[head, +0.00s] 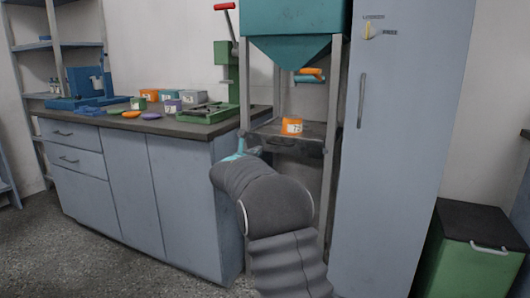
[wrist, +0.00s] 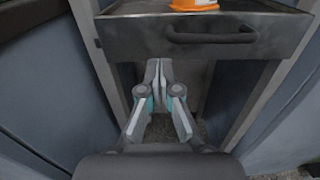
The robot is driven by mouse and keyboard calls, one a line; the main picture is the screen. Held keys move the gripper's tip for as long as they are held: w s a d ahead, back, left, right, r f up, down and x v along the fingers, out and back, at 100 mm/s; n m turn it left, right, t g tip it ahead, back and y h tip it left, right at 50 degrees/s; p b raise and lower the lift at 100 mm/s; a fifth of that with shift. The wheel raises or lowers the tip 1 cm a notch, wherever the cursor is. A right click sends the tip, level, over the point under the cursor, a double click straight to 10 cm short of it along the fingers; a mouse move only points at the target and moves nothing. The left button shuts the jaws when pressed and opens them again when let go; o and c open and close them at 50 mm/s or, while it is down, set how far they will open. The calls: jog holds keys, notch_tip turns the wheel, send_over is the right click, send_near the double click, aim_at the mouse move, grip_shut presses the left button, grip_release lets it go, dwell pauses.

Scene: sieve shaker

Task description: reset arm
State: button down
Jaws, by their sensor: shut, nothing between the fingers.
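My gripper (wrist: 158,72) is shut and empty in the wrist view. Its fingertips meet just below the front of a dark metal tray (wrist: 140,38) with a handle. In the head view my grey arm reaches up toward the teal hopper stand, and only a small teal part of the gripper shows beside the stand's left leg; the fingers are hidden there. An orange container (head: 292,127) with a white label stands on the tray, and its lower edge also shows at the top of the wrist view (wrist: 195,4).
The teal hopper (head: 292,45) has an orange handle below it. A tall grey cabinet (head: 400,150) stands close on the right. A grey counter (head: 150,128) on the left bears a green press, several small containers and lids. A green bin (head: 470,255) stands at the lower right.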

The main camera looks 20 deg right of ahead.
jog(key=v, duration=0.8)
